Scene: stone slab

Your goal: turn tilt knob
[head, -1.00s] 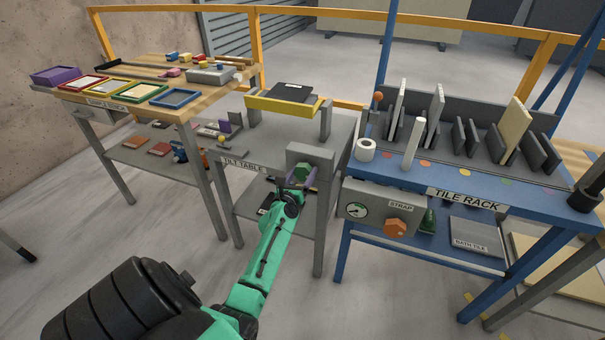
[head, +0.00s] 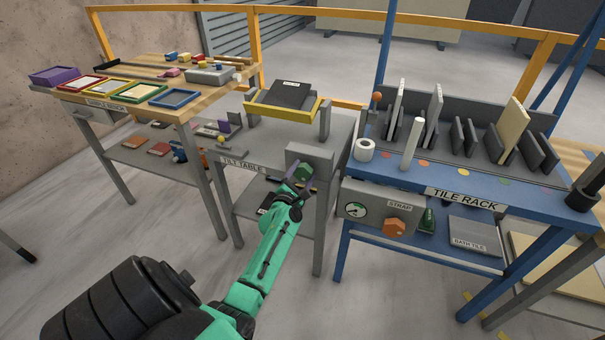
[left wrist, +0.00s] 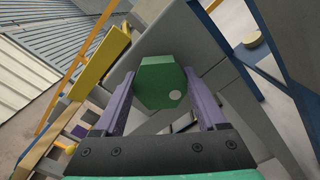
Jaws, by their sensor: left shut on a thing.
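The green tilt knob (left wrist: 160,84) is a many-sided block with a pale dot, on the grey housing at the front of the tilt table (head: 240,164). In the head view the knob (head: 304,171) is partly hidden by my left gripper (head: 299,183). The gripper's purple fingers stand on both sides of the knob in the left wrist view (left wrist: 163,108), shut on it. The yellow tilt frame (head: 283,108) on the table holds a dark tile (head: 289,94) and is tilted. My right gripper is not in view.
A wooden sample bench (head: 190,102) is on the left. Floor in front is open.

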